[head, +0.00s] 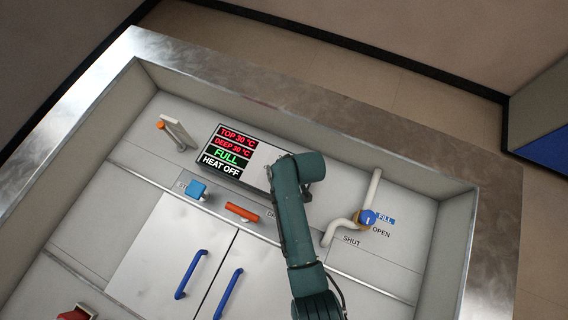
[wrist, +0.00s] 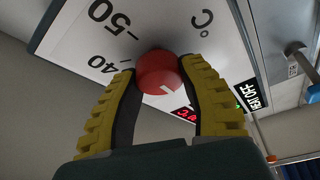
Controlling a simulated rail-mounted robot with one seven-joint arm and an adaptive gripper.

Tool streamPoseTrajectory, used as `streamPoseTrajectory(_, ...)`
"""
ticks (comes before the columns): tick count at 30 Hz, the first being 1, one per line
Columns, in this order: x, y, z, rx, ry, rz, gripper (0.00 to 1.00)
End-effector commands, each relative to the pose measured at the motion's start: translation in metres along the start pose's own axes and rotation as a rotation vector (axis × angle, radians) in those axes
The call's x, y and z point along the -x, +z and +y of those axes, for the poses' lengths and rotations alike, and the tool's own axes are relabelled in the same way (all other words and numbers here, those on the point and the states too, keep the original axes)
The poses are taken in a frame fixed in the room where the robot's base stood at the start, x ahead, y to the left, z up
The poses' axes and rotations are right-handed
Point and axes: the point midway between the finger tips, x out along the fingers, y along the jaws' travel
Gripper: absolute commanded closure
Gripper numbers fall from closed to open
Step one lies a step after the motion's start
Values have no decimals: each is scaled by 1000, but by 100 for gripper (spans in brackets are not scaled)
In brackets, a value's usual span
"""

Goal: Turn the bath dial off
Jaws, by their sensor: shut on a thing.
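The bath dial (wrist: 158,72) is a round red knob with a white mark on its face, seen in the wrist view. It sits on a white panel (wrist: 100,30) printed with 40, 50 and °C. My gripper (wrist: 163,84) has its two yellow-padded fingers on either side of the knob, shut on it. In the head view my arm hides the dial. The display (head: 222,151) reads TOP 30 °C, DEEP 30 °C, FULL and HEAT OFF.
A blue knob (head: 196,189) and an orange handle (head: 242,212) stand left of my arm. A pipe (head: 371,190) with a blue-capped valve (head: 367,217) marked FILL, OPEN and SHUT is at right. Blue door handles (head: 191,274) lie lower left. Raised walls surround the panel.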

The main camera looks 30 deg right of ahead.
Motion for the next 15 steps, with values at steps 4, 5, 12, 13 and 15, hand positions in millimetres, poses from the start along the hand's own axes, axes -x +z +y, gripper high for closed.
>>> streamPoseTrajectory(4, -3, 4, -2, 30, -19, -7, 94)
streamPoseTrajectory(5, -3, 4, -2, 34, -21, -7, 94)
streamPoseTrajectory(12, -4, 4, -2, 48, -25, -7, 94)
streamPoseTrajectory(13, -4, 4, -2, 48, -25, -7, 94)
streamPoseTrajectory(15, -4, 4, -2, 48, -25, -7, 94)
